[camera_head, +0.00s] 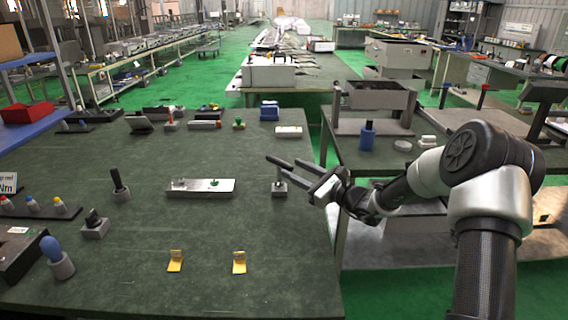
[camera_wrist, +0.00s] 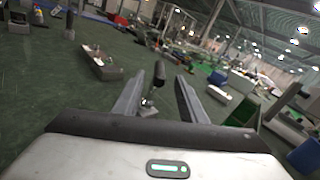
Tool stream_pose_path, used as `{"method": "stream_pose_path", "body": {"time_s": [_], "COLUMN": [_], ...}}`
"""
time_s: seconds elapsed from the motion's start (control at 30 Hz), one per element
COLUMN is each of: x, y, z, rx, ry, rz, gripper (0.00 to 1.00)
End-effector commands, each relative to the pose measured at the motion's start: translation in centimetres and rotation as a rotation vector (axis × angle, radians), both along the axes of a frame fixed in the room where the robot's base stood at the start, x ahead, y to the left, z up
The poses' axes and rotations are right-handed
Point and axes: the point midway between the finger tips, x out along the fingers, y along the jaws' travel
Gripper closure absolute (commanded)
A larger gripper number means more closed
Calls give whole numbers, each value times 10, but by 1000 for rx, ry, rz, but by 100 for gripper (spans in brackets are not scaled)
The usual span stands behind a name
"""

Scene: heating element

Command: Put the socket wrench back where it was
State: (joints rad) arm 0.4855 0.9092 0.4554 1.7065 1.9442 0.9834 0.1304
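My gripper (camera_head: 284,160) is open, reaching in from the right over the main table. A small grey block (camera_head: 280,189) with a short upright metal piece stands just below its fingers. In the wrist view the two fingers (camera_wrist: 157,88) are spread apart. A tool with a dark upright handle (camera_wrist: 159,72) and a metal lower part shows in the gap between them, not visibly gripped. It may be the socket wrench, but I cannot tell for sure. Another dark-handled tool (camera_head: 116,180) stands upright in a grey holder further left.
A flat grey fixture plate (camera_head: 200,188) lies left of the gripper. Two yellow brackets (camera_head: 239,262) sit towards the front. A blue-topped tool (camera_head: 51,248) and a grey block (camera_head: 95,229) stand at left. Several parts line the back.

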Motion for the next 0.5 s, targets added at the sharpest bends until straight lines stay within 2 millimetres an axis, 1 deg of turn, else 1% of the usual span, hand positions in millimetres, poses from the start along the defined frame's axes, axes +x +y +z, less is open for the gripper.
{"method": "stream_pose_path", "body": {"time_s": [0.03,0.1,0.2,0.3,0.5], "x": [-7,-14,-22,-26,-27], "y": [-7,-15,-22,-26,-27], "z": [1,1,1,0,0], "rx": [0,0,-1,0,1], "ry": [2,0,0,0,-1], "rz": [-2,-2,-1,0,1], "gripper": [62,62,62,62,62]}}
